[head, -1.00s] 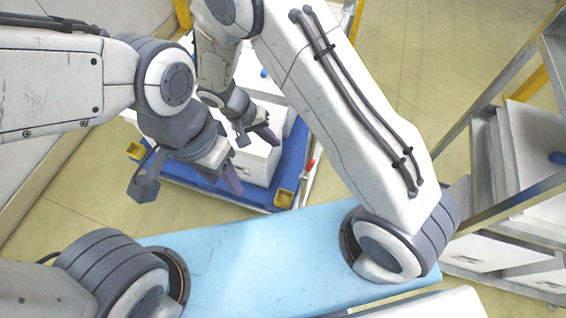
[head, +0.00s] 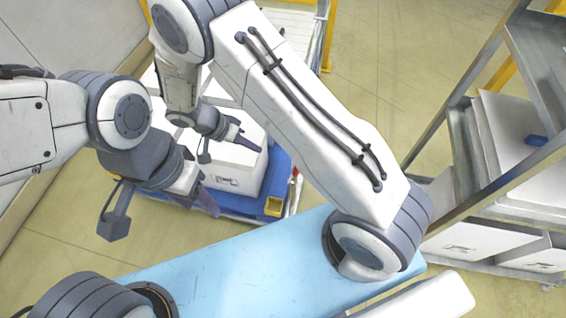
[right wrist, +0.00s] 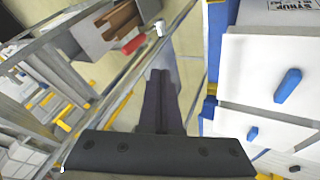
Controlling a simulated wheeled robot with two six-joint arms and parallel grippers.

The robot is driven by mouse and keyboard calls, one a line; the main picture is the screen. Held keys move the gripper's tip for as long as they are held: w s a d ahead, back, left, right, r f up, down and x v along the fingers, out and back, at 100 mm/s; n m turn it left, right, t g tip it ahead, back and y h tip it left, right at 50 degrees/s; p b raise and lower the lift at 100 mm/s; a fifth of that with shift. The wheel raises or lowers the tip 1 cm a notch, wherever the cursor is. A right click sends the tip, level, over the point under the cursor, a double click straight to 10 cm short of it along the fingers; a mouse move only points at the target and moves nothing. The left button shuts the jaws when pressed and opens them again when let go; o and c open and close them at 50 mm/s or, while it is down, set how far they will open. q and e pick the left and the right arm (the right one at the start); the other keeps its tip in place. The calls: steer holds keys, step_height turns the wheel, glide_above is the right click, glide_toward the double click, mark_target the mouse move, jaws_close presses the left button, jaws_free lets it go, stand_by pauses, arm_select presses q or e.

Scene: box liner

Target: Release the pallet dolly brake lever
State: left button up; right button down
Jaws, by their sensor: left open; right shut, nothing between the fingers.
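The pallet dolly has a blue deck (head: 232,204) with a yellow corner block (head: 274,207), and it carries white boxes. A small red lever end (head: 297,172) shows at its right edge. In the right wrist view a red handle (right wrist: 133,44) lies beyond my fingers, up and to the left. My right gripper (head: 250,144) is over the boxes, left of the lever and apart from it. Its fingers (right wrist: 160,76) are shut and empty. My left gripper (head: 207,203) is open over the dolly's near edge, further from the lever. The lever's lower part is hard to make out.
White boxes with blue handles (right wrist: 288,86) stand close on the right in the right wrist view. A metal shelf rack (head: 470,190) stands at the right in the head view. Yellow floor (head: 400,60) between dolly and rack is clear.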

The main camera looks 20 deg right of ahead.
mark_target(296, 173)
steer(key=s+d+f+p, duration=0.2)
steer(key=s+d+f, duration=0.1)
steer(key=d+f, duration=0.5)
steer(key=shift+s+d+f, duration=0.15)
steer(key=shift+s, duration=0.1)
